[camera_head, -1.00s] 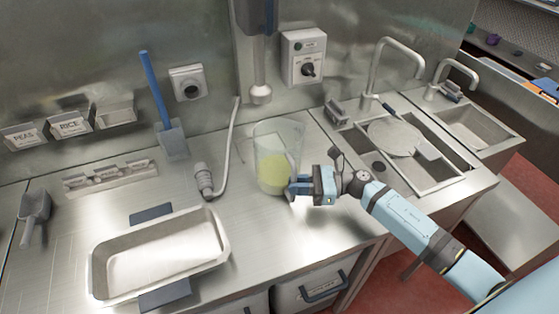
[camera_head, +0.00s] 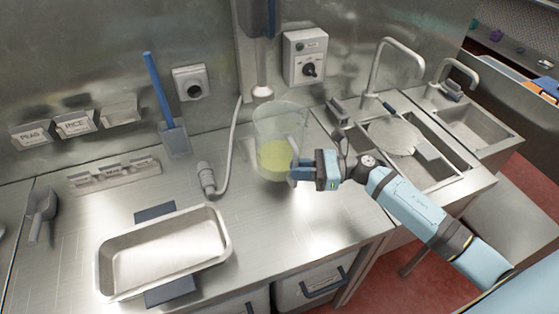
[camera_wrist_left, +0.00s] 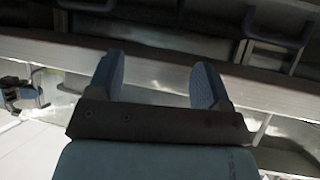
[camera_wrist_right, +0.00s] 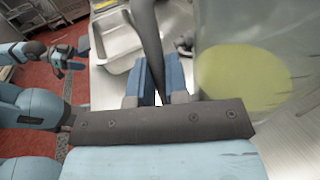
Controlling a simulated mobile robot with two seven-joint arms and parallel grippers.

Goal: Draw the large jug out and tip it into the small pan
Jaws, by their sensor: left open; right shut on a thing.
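The large jug (camera_head: 282,125) is clear and upright, with yellow-green liquid in its lower part. It stands out at the middle of the counter in the head view, and its side fills the right of the right wrist view (camera_wrist_right: 240,75). My right gripper (camera_head: 296,170) is shut on the jug's handle, at its right side. The handle (camera_wrist_right: 147,35) runs between the fingers in the right wrist view. The small pan (camera_head: 226,238), a shallow rectangular metal tray with dark grips, lies empty at the front left. My left gripper (camera_wrist_left: 155,75) is open and empty; the head view does not show it.
A mixer shaft (camera_head: 262,85) hangs just behind the jug's rim. A hose with a nozzle (camera_head: 207,180) lies between jug and pan. A blue-handled scraper (camera_head: 172,135) stands at the wall. A sink (camera_head: 440,165) is on the right. Counter between jug and pan is mostly clear.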

